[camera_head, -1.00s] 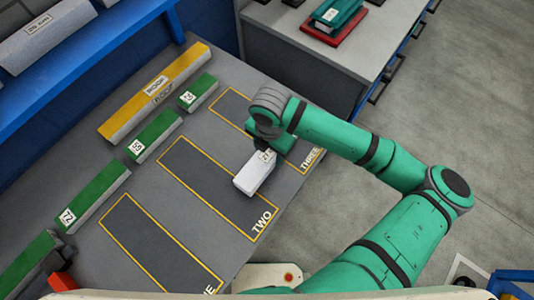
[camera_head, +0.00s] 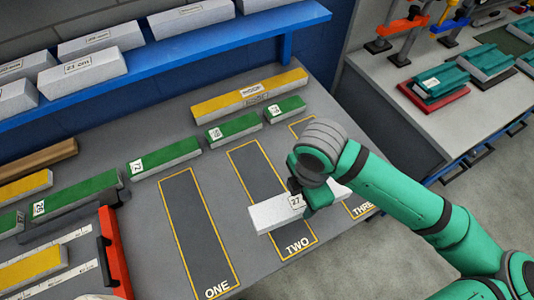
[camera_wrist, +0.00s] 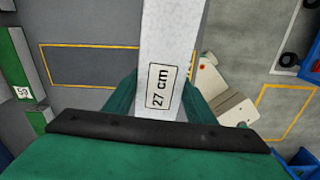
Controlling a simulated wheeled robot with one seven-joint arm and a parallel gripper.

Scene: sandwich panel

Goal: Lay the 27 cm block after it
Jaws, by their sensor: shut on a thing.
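The 27 cm block (camera_head: 275,213) is white with a "27" label. My gripper (camera_head: 312,196) is shut on it near the label. In the head view the block shows across the near part of the slot marked TWO (camera_head: 296,247), its right end emerging beyond my gripper towards THREE. In the wrist view the block (camera_wrist: 172,45), labelled "27 cm", runs up and out of the frame between the two green fingers. It appears to be held above the table. The slot marked ONE (camera_head: 195,225) is bare.
A row of green-topped blocks (camera_head: 165,158) lies behind the slots, with a yellow block (camera_head: 250,95) further back. At left is a red-ended fixture (camera_head: 115,250) beside yellow-topped blocks. A blue shelf (camera_head: 170,65) carries white labelled blocks. Another bench (camera_head: 400,100) stands at right.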

